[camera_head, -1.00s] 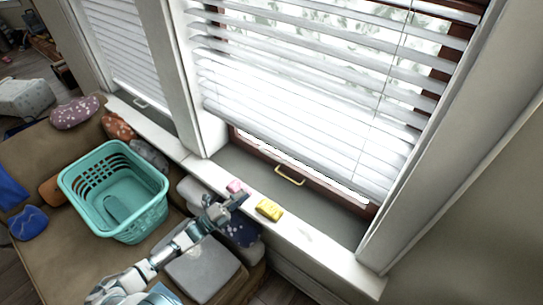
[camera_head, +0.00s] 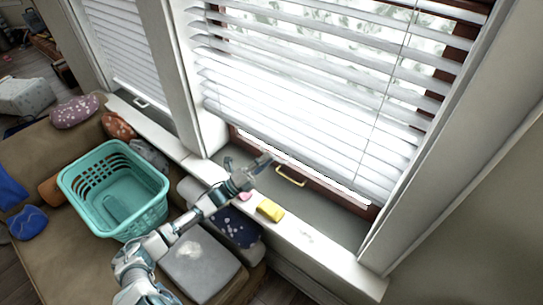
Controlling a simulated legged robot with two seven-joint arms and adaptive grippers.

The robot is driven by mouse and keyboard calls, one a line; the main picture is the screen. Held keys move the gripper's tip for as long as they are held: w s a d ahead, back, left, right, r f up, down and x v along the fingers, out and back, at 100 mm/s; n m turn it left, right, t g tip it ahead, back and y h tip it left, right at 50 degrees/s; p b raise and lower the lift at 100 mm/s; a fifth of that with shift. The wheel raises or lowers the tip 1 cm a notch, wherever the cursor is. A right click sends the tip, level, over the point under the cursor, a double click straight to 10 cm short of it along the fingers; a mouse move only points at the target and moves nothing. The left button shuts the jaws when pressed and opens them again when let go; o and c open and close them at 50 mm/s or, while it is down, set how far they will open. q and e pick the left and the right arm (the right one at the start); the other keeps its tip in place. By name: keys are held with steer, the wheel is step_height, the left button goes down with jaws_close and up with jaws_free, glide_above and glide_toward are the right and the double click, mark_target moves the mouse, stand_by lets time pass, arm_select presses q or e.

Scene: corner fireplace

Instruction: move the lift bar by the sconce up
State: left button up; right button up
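A brass-coloured lift bar (camera_head: 290,177) is on the bottom rail of the large brown-framed window, just under the blind. A second, paler lift bar (camera_head: 140,102) shows at the foot of the smaller window at the left. No sconce shows. My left gripper (camera_head: 248,162) is over the sill, just left of the brass lift bar and apart from it. Its fingers are spread, with nothing between them. My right gripper is not in view.
A yellow block (camera_head: 270,210) and a pink block (camera_head: 245,196) lie on the white ledge (camera_head: 305,237). A teal basket (camera_head: 115,190) stands on the brown sofa (camera_head: 75,255). A slatted white blind (camera_head: 300,95) hangs over the window.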

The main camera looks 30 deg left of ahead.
arm_select(q)
steer(key=shift+x, duration=0.9)
steer(key=shift+w+d+r, duration=0.15)
steer(key=shift+w, duration=0.1)
jaws_close()
